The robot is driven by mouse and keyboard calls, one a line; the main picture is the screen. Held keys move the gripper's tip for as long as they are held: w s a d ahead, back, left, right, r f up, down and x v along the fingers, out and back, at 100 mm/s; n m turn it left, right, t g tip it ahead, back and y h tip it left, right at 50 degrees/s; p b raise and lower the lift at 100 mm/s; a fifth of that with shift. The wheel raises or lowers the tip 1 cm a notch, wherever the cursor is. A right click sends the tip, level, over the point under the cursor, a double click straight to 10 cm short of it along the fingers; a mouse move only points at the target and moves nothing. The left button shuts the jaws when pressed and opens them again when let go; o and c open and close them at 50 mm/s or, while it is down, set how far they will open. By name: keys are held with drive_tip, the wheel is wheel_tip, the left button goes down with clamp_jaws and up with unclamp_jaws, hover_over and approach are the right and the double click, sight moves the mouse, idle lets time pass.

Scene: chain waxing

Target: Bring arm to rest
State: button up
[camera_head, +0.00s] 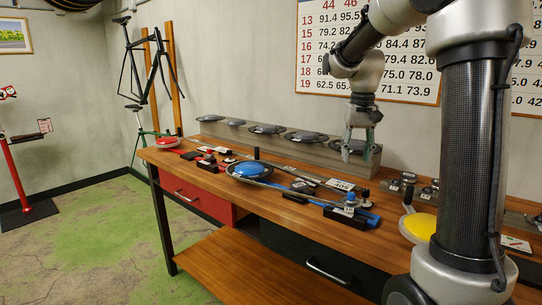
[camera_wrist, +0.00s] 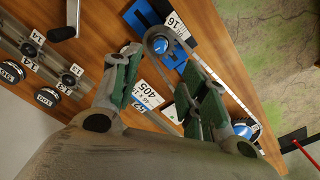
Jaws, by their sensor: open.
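My gripper (camera_head: 359,155) hangs from my arm on the right of the head view, pointing down above the back part of the wooden workbench (camera_head: 300,225). Its fingers are apart and I see nothing held between them. It overlaps the long grey block (camera_head: 290,148) at the back in that view; I cannot tell the exact gap. In the wrist view the green-padded fingers (camera_wrist: 160,70) spread over the bench top, with a blue tool (camera_wrist: 150,25) and a white label (camera_wrist: 150,85) beyond them.
Dark discs (camera_head: 268,129) sit along the grey block. A dish with a blue disc (camera_head: 250,169), a blue-based tool (camera_head: 352,214) and a yellow disc (camera_head: 420,226) crowd the bench. A bike frame (camera_head: 150,70) stands at the left.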

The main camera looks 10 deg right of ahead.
drive_tip(key=s+a+n+t, duration=0.2)
drive_tip(key=s, duration=0.9)
drive_tip(key=s+a+n+t, duration=0.1)
drive_tip(key=s+a+t, duration=0.1)
drive_tip(key=s, duration=1)
drive_tip(key=shift+s+a+f+n, duration=0.3)
drive_tip(key=shift+a+n, duration=0.1)
drive_tip(key=shift+a, duration=0.1)
